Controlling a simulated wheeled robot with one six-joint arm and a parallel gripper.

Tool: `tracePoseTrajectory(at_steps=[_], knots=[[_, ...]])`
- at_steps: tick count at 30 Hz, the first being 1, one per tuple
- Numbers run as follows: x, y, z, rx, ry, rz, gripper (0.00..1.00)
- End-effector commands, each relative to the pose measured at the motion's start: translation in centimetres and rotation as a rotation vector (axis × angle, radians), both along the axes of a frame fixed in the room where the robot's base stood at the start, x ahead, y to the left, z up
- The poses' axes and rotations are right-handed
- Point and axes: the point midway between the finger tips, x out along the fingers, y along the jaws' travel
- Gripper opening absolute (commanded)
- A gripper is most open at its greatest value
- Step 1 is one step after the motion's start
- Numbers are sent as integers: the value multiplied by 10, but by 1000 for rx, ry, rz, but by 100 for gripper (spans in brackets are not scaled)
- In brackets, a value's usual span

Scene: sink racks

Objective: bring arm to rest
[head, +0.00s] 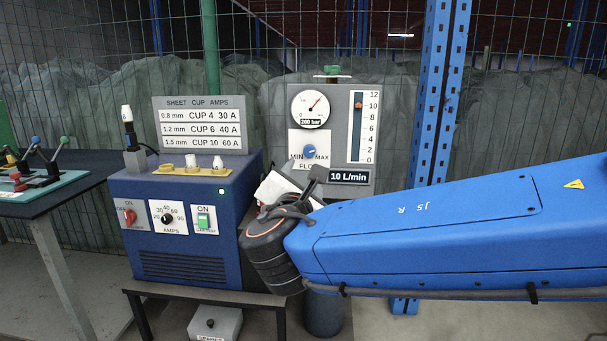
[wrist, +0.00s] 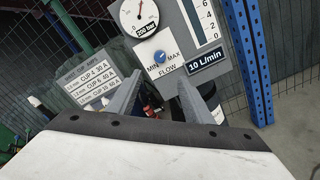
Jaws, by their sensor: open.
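My gripper (wrist: 160,88) is open and empty, its two grey fingers spread in the wrist view. In the head view my blue arm reaches in from the right, and the gripper (head: 314,182) is partly hidden behind the black wrist. It is in front of the lower part of the grey flow panel (head: 278,130), which also shows in the wrist view (wrist: 195,20). I cannot tell the exact gap between the fingers and the panel.
A blue power box (head: 190,245) with knobs and a green switch stands on a dark stand (head: 200,295), close left of my wrist. A cup-amps sign (head: 200,125) stands behind it. A blue post (head: 440,95) rises behind my arm. A lever table (head: 50,195) is at far left.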

Motion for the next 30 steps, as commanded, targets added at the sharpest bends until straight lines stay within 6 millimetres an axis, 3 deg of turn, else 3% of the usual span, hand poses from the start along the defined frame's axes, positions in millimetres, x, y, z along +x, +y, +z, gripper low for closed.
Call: tracePoseTrajectory(at_steps=[11, 14, 17, 22, 30], knots=[[-2, -1, 0, 0, 1, -2, 46], [1, -11, -3, 17, 15, -21, 46], [6, -41, -13, 68, 59, -78, 46], [9, -125, -44, 233, 177, -248, 46], [-21, -240, -102, 557, 340, -533, 46]])
